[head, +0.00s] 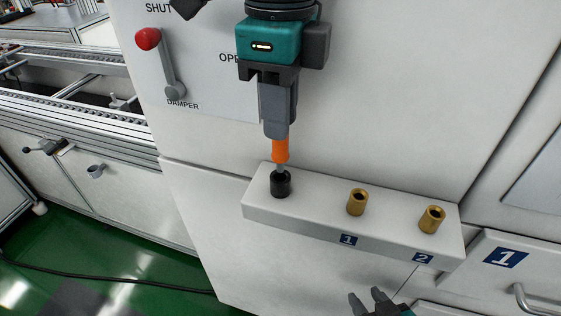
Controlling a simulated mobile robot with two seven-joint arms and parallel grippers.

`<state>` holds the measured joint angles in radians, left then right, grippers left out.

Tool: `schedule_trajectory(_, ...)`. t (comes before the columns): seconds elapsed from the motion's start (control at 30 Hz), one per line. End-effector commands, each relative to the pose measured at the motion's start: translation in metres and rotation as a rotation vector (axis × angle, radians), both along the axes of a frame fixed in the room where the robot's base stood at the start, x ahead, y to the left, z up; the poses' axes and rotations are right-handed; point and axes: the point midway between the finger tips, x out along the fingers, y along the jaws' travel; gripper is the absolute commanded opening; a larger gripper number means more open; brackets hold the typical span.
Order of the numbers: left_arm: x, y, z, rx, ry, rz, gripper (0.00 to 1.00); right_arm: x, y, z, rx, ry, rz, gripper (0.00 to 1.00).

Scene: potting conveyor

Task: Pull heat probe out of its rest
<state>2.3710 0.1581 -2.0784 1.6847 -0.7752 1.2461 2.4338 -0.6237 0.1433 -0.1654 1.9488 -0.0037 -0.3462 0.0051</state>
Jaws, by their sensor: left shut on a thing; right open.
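The heat probe (281,151) has an orange handle and a thin grey shaft below it. It stands upright, and its shaft runs down into the mouth of the black cylindrical rest (281,185) at the left end of a white ledge. How deep the tip sits is hidden. My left gripper (278,130) points down from above and is shut on the top of the orange handle. My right gripper (365,297) is at the bottom edge, below and in front of the ledge, with its fingers apart and empty.
The white ledge (318,214) also bears two brass sockets (357,202) (432,219), above labels 1 and 2. A damper lever with a red knob (148,39) is on the panel at upper left. A drawer with a handle (521,297) is at lower right.

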Motion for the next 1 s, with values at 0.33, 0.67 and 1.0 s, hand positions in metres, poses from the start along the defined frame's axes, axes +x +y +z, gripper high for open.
schedule_trajectory(0.33,0.0,0.0,0.004,0.0,-0.001,0.0,0.0,0.0,0.0,0.002,0.001,0.0,0.001,0.43)
schedule_trajectory(0.67,0.0,0.0,0.004,0.0,-0.001,0.0,0.0,0.001,0.0,0.002,0.0,-0.007,0.001,0.43)
schedule_trajectory(1.0,0.0,0.0,0.022,-0.001,-0.001,0.001,0.0,0.0,-0.002,0.008,-0.002,-0.006,-0.001,0.43)
